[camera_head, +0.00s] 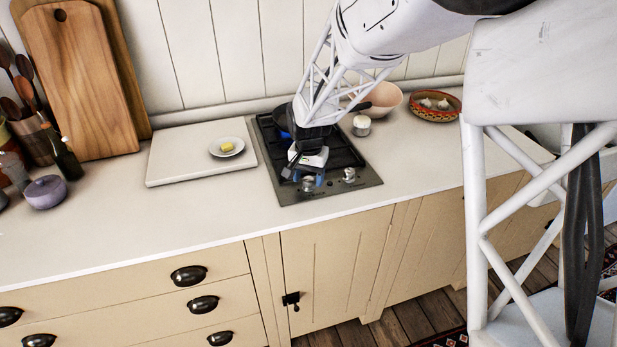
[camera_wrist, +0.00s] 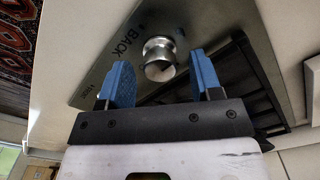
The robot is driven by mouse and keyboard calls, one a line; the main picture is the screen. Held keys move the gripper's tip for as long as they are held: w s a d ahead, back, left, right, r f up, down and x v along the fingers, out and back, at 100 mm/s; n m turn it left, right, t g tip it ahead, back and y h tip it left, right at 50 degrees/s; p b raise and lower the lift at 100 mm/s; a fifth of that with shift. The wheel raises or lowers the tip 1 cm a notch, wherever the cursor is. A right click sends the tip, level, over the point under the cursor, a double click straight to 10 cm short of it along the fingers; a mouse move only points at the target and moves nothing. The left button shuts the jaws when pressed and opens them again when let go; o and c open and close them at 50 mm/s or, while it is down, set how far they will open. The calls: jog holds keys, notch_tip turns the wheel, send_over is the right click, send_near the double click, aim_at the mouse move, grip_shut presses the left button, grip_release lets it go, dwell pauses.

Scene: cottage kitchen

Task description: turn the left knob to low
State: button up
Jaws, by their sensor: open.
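The left knob (camera_head: 308,186) is on the front strip of the hob (camera_head: 290,197), partly hidden by my gripper (camera_head: 306,176). In the wrist view a round silver knob (camera_wrist: 158,52) lies between the blue fingertips of my gripper (camera_wrist: 160,66), with a visible gap on each side. The fingers are open and hold nothing. The word "BACK" is printed on the metal beside this knob. I cannot tell which setting it points to. The right knob (camera_head: 349,175) stands clear to the right of my gripper.
A dark pan (camera_head: 282,118) is on the hob behind my gripper. A white board (camera_head: 180,169) with a plate (camera_head: 236,149) lies left. The front counter is clear.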

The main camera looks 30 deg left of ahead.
jog(key=shift+f, duration=0.2)
jog(key=c, duration=0.9)
jog(key=shift+n, duration=0.5)
jog(key=n, duration=0.6)
jog(key=shift+r, duration=0.1)
jog(key=n, duration=0.4)
jog(key=shift+n, duration=2)
